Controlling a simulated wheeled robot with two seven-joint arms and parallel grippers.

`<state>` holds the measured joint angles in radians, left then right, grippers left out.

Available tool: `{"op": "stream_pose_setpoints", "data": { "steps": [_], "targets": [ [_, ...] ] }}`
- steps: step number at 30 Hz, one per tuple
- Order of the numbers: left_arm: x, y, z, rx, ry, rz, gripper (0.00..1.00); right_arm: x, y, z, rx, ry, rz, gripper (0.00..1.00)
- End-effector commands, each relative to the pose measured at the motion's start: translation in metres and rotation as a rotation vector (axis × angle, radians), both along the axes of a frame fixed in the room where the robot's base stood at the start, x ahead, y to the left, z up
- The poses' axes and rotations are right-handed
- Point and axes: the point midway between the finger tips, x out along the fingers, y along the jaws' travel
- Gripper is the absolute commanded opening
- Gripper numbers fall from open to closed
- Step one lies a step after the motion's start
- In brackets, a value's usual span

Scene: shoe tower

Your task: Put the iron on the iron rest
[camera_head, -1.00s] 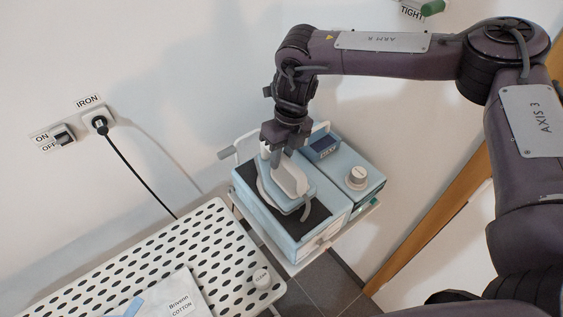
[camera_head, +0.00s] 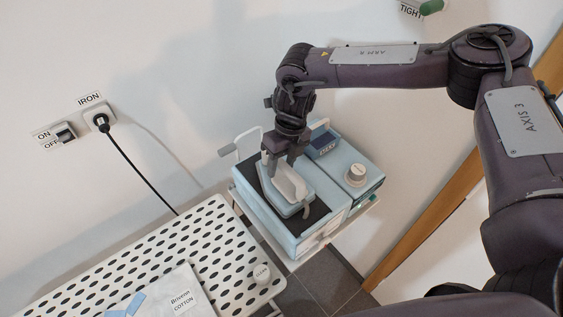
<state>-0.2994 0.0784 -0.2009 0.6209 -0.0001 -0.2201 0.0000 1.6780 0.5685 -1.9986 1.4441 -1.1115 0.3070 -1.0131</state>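The light blue iron (camera_head: 297,208) with its white handle (camera_head: 288,182) is over the dark pad of the iron rest (camera_head: 262,182), on top of the blue steam station. It looks flat on the pad. My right gripper (camera_head: 281,165) is at the far end of the handle, pointing down. Its two dark fingers show apart, with a gap between them, so it looks open; the contact with the handle is too small to see clearly. My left gripper is out of view.
A white perforated ironing board (camera_head: 200,240) with a folded cloth (camera_head: 165,295) stands at the lower left. The station has a round knob (camera_head: 356,174) and a small display (camera_head: 325,146).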

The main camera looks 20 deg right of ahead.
Motion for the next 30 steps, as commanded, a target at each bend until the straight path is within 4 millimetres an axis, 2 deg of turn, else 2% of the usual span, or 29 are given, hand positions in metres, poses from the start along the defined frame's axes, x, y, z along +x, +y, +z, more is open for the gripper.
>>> {"op": "stream_pose_setpoints", "data": {
  "steps": [5,8,11,21,24,30],
  "targets": [
    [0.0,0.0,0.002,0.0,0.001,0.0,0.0,0.0,0.0,0.004,0.0,-0.001,0.0,0.43],
    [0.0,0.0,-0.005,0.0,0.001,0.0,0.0,0.002,-0.001,0.01,0.001,-0.003,-0.001,0.43],
    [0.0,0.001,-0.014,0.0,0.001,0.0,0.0,0.003,-0.005,0.026,0.002,-0.006,0.0,0.43],
    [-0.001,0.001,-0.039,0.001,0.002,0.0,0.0,0.008,-0.017,0.095,0.002,-0.005,-0.001,0.43],
    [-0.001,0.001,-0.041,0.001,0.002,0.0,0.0,0.009,-0.02,0.109,0.001,-0.003,-0.001,0.43],
    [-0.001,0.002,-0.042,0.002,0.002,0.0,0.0,0.009,-0.022,0.121,0.0,-0.001,0.001,0.43]
  ]
}}
